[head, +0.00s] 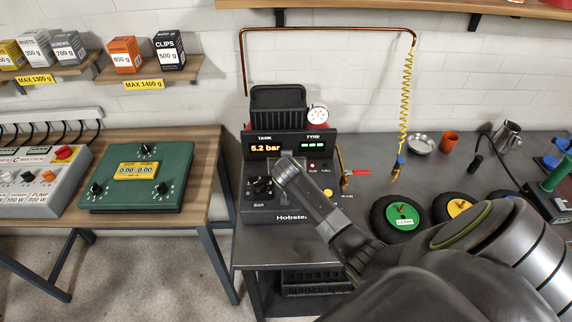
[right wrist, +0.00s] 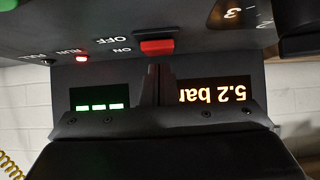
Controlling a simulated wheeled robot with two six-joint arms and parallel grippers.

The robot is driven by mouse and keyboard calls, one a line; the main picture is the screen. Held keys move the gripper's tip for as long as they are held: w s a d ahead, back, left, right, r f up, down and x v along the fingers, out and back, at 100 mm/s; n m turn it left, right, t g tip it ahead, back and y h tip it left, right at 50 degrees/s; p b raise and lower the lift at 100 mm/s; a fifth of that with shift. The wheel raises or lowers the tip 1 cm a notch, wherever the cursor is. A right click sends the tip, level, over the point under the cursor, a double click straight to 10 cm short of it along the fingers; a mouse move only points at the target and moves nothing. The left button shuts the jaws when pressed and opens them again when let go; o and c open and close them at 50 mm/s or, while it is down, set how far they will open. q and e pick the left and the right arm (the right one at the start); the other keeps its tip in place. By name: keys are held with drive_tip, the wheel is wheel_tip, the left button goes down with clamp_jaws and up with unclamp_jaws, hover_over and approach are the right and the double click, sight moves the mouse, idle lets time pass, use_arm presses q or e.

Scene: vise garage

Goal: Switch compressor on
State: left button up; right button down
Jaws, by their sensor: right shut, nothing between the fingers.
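The compressor (head: 290,203) stands on the dark bench, with an orange TANK readout of 5.2 bar and green dashes under TYRE. In the right wrist view its panel appears upside down, with a red switch (right wrist: 157,47) beside the ON and OFF labels. The RUN lamp (right wrist: 82,59) glows red. My right gripper (head: 284,162) is shut and empty, at the panel just right of the tank readout, and hides the switch in the head view. Its fingers (right wrist: 160,80) are close to the switch; I cannot tell if they touch it. My left gripper is out of view.
A red-handled valve (head: 360,172), a coiled yellow hose (head: 406,85) and small wheels (head: 403,217) are right of the compressor. A gap separates the two tables.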

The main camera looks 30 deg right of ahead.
drive_tip(key=shift+r, duration=0.1)
